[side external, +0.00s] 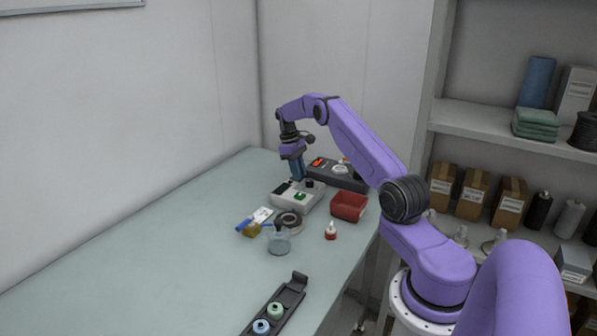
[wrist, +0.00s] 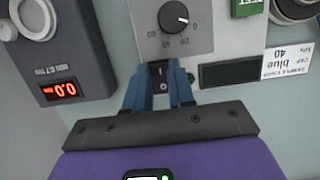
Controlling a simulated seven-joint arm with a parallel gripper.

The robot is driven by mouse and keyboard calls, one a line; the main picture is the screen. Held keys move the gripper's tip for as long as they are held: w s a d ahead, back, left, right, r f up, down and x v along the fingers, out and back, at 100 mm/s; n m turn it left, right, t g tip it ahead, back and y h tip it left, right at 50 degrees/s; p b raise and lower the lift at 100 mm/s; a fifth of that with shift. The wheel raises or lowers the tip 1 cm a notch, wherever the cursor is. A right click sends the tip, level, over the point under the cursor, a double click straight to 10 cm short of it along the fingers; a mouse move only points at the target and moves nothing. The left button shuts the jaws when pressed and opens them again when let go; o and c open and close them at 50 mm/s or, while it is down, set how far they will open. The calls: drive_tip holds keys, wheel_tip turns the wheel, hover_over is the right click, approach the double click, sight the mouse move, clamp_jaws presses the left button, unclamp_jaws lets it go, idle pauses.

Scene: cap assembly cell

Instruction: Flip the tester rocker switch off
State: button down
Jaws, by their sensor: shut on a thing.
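The tester (wrist: 195,35) is a light grey box with a black dial knob (wrist: 173,16) marked 0 to 60. It also shows in the side view (side external: 313,201). Its black rocker switch (wrist: 159,69) sits below the dial in the wrist view. My gripper (wrist: 160,72) has its blue fingers down at the tester, one on each side of the switch, and is shut on it. The fingers partly hide the switch, and I cannot tell its position. A dark, blank window (wrist: 229,73) lies to the right of the fingers. In the side view my gripper (side external: 298,178) is over the tester's back edge.
A dark unit (wrist: 65,45) with a red 0.0 readout stands close on the left in the wrist view. A sample card (wrist: 288,58) lies right of the tester. A red bin (side external: 349,206), dark roll (side external: 289,222) and clear cup (side external: 279,243) stand nearby. The left bench is clear.

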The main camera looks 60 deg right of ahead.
drive_tip(key=c, duration=1)
unclamp_jaws()
drive_tip(key=shift+o, duration=0.2)
drive_tip(key=shift+r, duration=0.1)
drive_tip(key=v, duration=0.7)
drive_tip(key=shift+r, duration=0.15)
